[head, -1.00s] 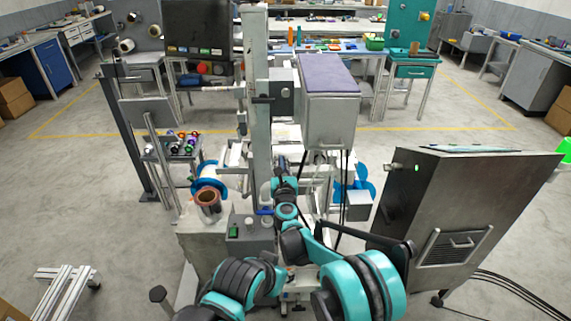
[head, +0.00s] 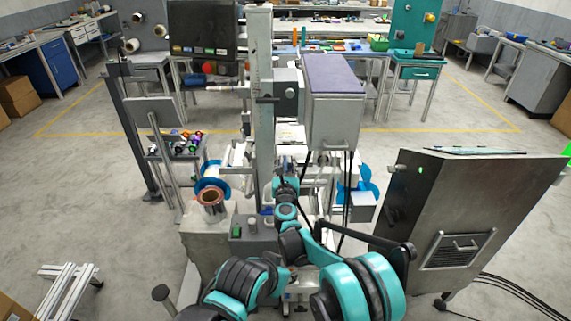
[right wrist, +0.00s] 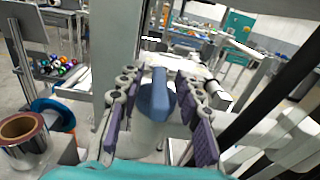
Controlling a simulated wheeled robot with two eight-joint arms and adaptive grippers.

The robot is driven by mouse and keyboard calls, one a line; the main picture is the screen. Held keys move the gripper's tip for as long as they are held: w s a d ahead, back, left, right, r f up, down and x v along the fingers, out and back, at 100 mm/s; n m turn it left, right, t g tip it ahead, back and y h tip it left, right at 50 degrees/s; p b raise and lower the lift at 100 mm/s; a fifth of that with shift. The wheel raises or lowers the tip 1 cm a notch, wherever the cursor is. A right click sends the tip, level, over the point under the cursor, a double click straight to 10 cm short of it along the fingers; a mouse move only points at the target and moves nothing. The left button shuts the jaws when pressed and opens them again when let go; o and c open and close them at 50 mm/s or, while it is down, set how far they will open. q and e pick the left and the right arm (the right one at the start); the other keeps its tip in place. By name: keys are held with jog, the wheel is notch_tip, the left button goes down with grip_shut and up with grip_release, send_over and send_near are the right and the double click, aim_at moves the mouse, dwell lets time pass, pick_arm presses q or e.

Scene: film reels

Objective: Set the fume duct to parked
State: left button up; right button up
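A blue lever-like handle (right wrist: 157,97) stands in the middle of the right wrist view, above a pale round body (right wrist: 143,138) that may be part of the fume duct. My right gripper (right wrist: 158,82) is open, with its purple-padded fingers on either side of the handle. Gaps show between the handle and both pads. In the head view my right arm's teal wrist (head: 286,190) reaches to the machine's middle, and the fingers are too small to make out. My left gripper is not in view. I cannot make out the whole duct or its setting.
A tall grey post (head: 259,110) stands just left of my wrist, and a grey box with a purple top (head: 335,100) hangs to the right. A copper-coloured roll (head: 211,198) sits left. A dark metal cabinet (head: 470,205) stands right. The floor at left is mostly clear.

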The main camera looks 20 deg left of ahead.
notch_tip(320, 180, up, 10)
dwell(0.5)
